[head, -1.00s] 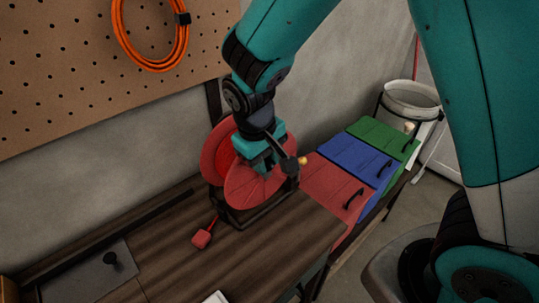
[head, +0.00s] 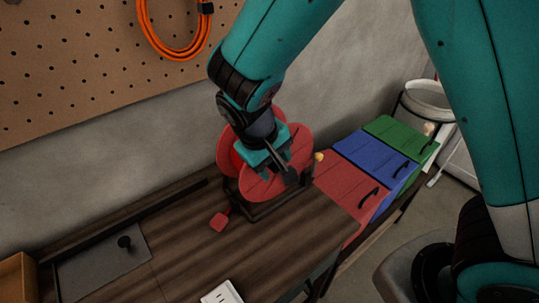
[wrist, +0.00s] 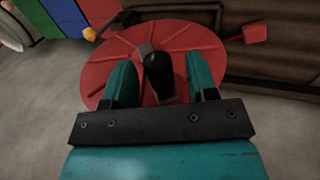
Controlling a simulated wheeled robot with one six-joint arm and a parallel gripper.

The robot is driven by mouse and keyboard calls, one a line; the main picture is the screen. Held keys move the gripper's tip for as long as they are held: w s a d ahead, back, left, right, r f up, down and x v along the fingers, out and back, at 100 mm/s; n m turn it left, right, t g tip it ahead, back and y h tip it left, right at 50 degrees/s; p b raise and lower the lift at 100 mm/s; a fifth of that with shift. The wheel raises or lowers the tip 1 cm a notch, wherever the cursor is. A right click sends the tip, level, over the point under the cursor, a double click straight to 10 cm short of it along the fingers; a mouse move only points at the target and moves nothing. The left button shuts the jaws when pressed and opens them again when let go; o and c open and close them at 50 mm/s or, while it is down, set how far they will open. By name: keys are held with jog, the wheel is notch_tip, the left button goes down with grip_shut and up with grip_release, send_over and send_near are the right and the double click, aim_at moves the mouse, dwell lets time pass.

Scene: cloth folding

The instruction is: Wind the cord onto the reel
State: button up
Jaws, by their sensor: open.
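The red reel (head: 262,184) stands in a dark frame at the table's back right edge. It also shows in the wrist view (wrist: 115,82) as a red disc with raised spokes. Its black crank handle (wrist: 158,72) points toward the wrist camera. My gripper (wrist: 161,78) is open, with one teal finger on each side of the handle; I cannot tell whether they touch it. In the head view my gripper (head: 277,166) is in front of the reel and hides part of it. A red plug-like end (head: 219,221) of the cord lies on the table, with a short red length running toward the reel.
Red (head: 345,190), blue (head: 370,155) and green (head: 400,136) lidded bins stand to the right. A yellow knob (head: 319,156) sits beside the reel. A grey plate (head: 100,268) with a black knob lies at left. An orange cable coil (head: 178,50) hangs on the pegboard. The middle tabletop is clear.

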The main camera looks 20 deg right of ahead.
jog(key=b+v, duration=0.1)
jog(key=v, duration=1.6)
jog(key=shift+r, duration=0.15)
jog(key=s+d+f+n+y, duration=0.2)
jog(key=s+d+y, duration=0.1)
jog(key=s+d, duration=0.25)
jog(key=s+a+n+g+y, duration=0.1)
jog(key=s+y, duration=0.3)
jog(key=s, duration=0.5)
jog(key=shift+s+f+y+b, duration=0.3)
jog(key=shift+s+y, duration=0.1)
